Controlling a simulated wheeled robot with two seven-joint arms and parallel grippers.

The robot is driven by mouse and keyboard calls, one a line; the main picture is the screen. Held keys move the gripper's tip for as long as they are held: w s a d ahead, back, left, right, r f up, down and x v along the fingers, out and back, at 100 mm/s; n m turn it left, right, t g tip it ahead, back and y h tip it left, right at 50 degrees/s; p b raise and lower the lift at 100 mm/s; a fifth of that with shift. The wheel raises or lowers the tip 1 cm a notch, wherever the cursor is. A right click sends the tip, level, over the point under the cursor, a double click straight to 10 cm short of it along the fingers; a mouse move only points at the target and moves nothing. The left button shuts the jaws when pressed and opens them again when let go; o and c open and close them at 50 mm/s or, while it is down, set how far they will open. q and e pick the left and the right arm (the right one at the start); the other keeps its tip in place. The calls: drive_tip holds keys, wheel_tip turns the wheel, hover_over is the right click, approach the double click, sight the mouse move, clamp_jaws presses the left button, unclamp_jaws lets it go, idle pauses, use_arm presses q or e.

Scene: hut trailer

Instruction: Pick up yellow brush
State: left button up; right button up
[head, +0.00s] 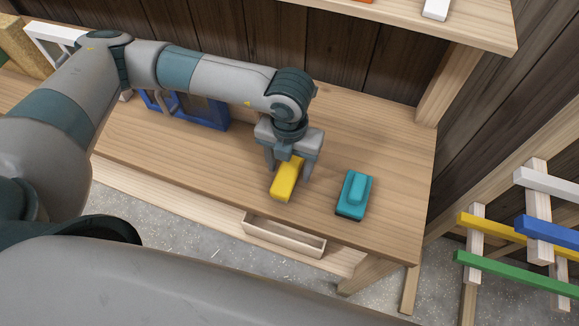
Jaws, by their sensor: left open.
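The yellow brush (286,182) lies on the wooden workbench (385,150), right of its middle and near the front edge. My left gripper (288,170) points down over the brush, with its fingers on either side of the brush's far part. The gripper is open. The far end of the brush is partly hidden by the gripper, and I cannot tell whether the fingers touch it. My right gripper is not in view.
A teal brush-like block (354,194) lies just right of the yellow brush. An open drawer (284,236) sticks out below the bench front. A blue frame (205,112) stands at the back left. A shelf (470,22) hangs above. Coloured bars (520,268) stand at right.

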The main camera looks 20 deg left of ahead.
sight(290, 166)
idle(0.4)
use_arm(q)
drive_tip(key=c, duration=1.2)
drive_tip(key=shift+r, duration=0.15)
drive_tip(key=shift+r+b, duration=0.2)
drive_tip(key=shift+b, duration=0.15)
wheel_tip(290, 166, up, 3)
drive_tip(key=shift+r+b, duration=0.1)
drive_tip(key=shift+b, duration=0.85)
drive_tip(key=shift+s+d+r+p, duration=0.5)
drive_tip(key=shift+s+d+r, duration=0.55)
drive_tip(key=shift+s, duration=0.7)
drive_tip(key=shift+s+d+r+p, duration=0.65)
drive_tip(key=shift+s+r, duration=0.65)
drive_tip(key=shift+s, duration=0.45)
drive_tip(key=shift+s+d+r+p, duration=0.4)
drive_tip(key=shift+s+d+r, duration=0.65)
drive_tip(key=shift+s, duration=0.7)
